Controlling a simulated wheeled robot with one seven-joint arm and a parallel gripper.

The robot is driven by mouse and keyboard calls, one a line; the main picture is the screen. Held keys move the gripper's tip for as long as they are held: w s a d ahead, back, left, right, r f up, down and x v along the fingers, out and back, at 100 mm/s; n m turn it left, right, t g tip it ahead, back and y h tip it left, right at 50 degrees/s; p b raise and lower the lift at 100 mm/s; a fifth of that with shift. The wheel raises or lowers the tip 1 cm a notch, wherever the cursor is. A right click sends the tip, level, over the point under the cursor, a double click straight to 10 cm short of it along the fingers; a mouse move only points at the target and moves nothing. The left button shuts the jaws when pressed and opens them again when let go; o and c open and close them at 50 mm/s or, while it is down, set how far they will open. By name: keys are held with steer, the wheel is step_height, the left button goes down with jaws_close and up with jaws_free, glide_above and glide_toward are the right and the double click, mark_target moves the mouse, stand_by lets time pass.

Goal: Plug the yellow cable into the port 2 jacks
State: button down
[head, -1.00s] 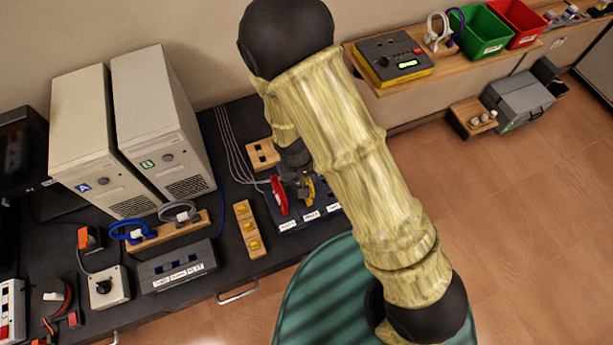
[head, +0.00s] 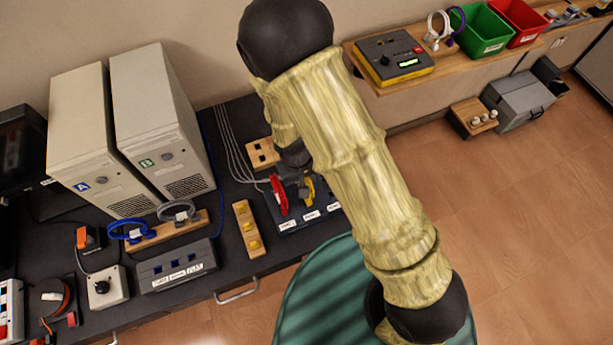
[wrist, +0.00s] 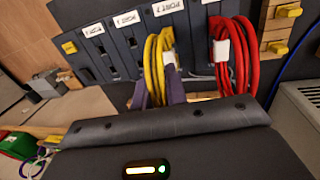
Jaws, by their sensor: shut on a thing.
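The yellow cable (wrist: 154,62) is a coiled loop with a white tag in the wrist view. It also shows beside my arm in the head view (head: 308,190). My gripper (wrist: 158,92) has its purple fingers at the lower part of the yellow coil and is shut on it. The dark port panel (head: 318,219) with white labels lies just below the cable in the head view. In the wrist view a label reading PORT (wrist: 125,19) is seen upside down; its number is unclear.
A red coiled cable (wrist: 232,55) hangs close beside the yellow one. A wooden block with yellow pieces (head: 248,228) stands left of the panel, and a wooden block with holes (head: 262,153) behind it. Thin grey cables (head: 228,145) run along the table.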

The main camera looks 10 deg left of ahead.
steer(key=c, duration=0.7)
jaws_free()
steer(key=shift+r, duration=0.1)
steer(key=r+p, duration=0.1)
steer(key=r, duration=0.1)
steer(key=r+p, duration=0.2)
steer(key=a+r+p, duration=0.1)
steer(key=r+p, duration=0.1)
steer(key=r, duration=0.1)
steer(key=shift+s+r, duration=0.1)
steer(key=shift+s, duration=0.2)
stand_by(0.7)
stand_by(0.4)
